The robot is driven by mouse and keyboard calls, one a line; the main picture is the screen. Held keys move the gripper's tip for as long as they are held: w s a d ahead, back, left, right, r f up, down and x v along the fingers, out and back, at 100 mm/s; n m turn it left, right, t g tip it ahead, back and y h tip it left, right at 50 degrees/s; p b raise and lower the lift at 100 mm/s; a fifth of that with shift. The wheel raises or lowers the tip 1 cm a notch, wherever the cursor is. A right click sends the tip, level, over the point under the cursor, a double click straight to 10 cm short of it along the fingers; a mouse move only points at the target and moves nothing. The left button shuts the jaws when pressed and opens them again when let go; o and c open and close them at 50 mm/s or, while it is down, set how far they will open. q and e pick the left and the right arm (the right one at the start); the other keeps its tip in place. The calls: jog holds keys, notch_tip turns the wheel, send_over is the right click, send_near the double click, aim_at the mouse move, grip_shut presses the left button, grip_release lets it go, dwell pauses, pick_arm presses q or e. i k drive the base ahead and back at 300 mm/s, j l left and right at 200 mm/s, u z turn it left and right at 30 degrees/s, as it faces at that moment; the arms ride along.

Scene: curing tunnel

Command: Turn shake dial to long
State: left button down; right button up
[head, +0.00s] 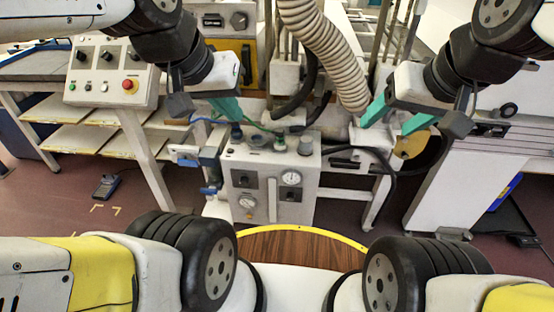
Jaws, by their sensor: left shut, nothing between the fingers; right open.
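A grey box (270,165) stands in the middle with two round gauges, a black dial (243,180) at its left and another black dial (290,196) at its lower right. More black knobs sit on its top. A panel (110,90) at the left carries several black knobs (107,54) and a red button. Labels are too small to read, so I cannot tell which is the shake dial. My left gripper (234,117) has teal fingers, is shut and empty, and hangs above the grey box's top left. My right gripper (390,122) is open and empty, right of the box.
A ribbed hose (328,50) comes down between my grippers, and dark cables loop behind the grey box. A white cabinet (455,185) stands at the right. Shelves (85,138) lie below the left panel. A small dark device (106,187) lies on the open reddish floor.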

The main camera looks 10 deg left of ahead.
aim_at(244, 181)
jog(key=k+u, duration=0.45)
jog(key=u, duration=0.3)
jog(key=k+j+u, duration=0.1)
jog(key=k+u, duration=0.25)
jog(key=i, duration=0.1)
